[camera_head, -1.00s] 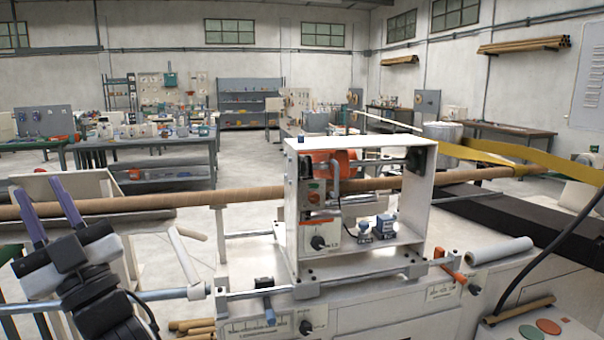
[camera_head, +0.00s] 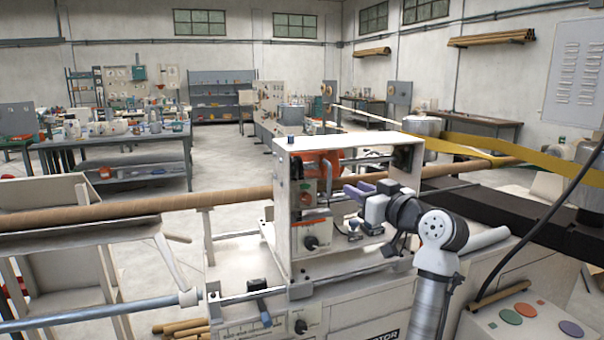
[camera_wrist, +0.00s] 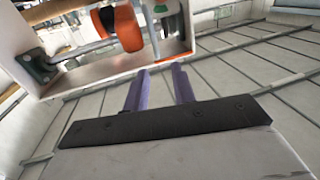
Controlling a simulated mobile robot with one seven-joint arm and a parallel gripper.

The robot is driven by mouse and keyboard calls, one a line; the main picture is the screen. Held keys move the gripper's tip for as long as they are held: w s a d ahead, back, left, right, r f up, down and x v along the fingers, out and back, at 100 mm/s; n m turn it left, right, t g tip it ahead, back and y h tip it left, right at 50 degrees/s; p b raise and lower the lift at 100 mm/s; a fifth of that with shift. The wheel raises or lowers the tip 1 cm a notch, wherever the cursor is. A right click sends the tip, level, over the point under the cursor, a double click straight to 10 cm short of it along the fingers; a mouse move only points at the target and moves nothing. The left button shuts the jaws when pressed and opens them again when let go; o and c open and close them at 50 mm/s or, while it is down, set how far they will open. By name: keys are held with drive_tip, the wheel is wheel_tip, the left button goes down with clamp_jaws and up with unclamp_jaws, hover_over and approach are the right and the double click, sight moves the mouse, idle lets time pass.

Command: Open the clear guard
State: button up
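The white box-shaped frame (camera_head: 283,218) of the winder stands on the machine bed. It holds an orange part (camera_head: 320,163) and a panel with a black knob (camera_head: 311,242). The clear guard itself cannot be made out against the frame's open front. My gripper (camera_head: 356,190) is in front of the right half of this opening, with its purple fingers pointing left. The wrist view shows the two purple fingers (camera_wrist: 158,88) apart with nothing between them. The frame's edge (camera_wrist: 105,72) and the orange part (camera_wrist: 128,24) lie beyond the fingertips; contact cannot be told.
A long brown tube (camera_head: 135,208) passes through the frame from left to right. Steel rails (camera_head: 345,271) run along the bed below it. Coloured buttons (camera_head: 525,310) sit at the front right.

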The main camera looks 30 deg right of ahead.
drive_tip(key=s, duration=0.1)
drive_tip(key=p, duration=0.5)
hover_over(329, 193)
drive_tip(key=shift+w+d, duration=0.2)
drive_tip(key=shift+w, duration=0.1)
drive_tip(key=shift+c, duration=0.5)
clamp_jaws()
